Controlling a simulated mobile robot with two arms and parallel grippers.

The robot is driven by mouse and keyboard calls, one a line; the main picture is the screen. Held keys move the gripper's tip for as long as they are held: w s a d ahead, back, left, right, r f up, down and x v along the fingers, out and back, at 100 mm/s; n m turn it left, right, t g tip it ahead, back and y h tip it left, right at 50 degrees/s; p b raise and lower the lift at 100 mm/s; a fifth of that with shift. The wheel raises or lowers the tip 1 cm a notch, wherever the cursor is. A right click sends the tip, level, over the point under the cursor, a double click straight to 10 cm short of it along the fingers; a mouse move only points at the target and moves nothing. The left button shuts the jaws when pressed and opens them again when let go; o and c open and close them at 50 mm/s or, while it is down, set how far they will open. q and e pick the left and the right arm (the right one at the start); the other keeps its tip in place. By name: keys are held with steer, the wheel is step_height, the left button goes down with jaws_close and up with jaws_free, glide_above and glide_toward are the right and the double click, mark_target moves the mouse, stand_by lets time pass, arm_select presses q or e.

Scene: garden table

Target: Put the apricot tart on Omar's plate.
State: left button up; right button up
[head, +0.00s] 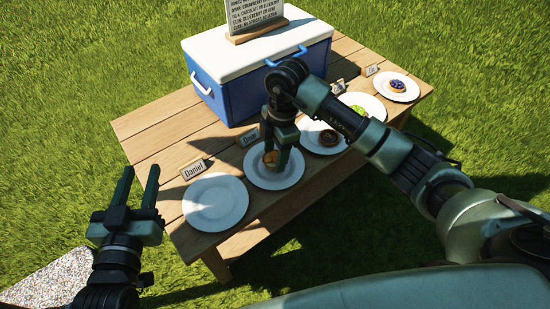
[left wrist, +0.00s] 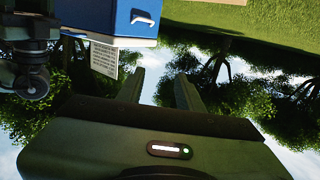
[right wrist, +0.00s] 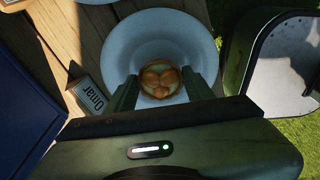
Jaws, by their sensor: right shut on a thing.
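The apricot tart (head: 269,158) is small and round with orange fruit on top. It also shows in the right wrist view (right wrist: 159,79). My right gripper (head: 276,155) is shut on it, one finger on each side, over the middle of Omar's plate (head: 290,177). I cannot tell whether the tart touches the plate. Omar's plate is white and round, and its name card (right wrist: 92,97) reads "Omar" in the right wrist view. My left gripper (head: 139,184) is open and empty, beside the table's left end.
Daniel's empty plate (head: 216,203) and card (head: 194,171) are to the left. To the right are plates with a dark tart (head: 329,137), a green-topped tart (head: 359,109) and a blueberry-topped tart (head: 397,85). A blue cooler (head: 245,92) and a sign (head: 254,17) stand behind.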

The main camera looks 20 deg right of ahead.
arm_select(q)
steer(key=shift+w+d+r+t+h, duration=0.15)
steer(key=shift+r+t+h, duration=0.25)
steer(key=shift+r, duration=0.65)
arm_select(e)
steer(key=shift+f, duration=0.7)
steer(key=shift+f, duration=0.1)
steer(key=o, duration=1.1)
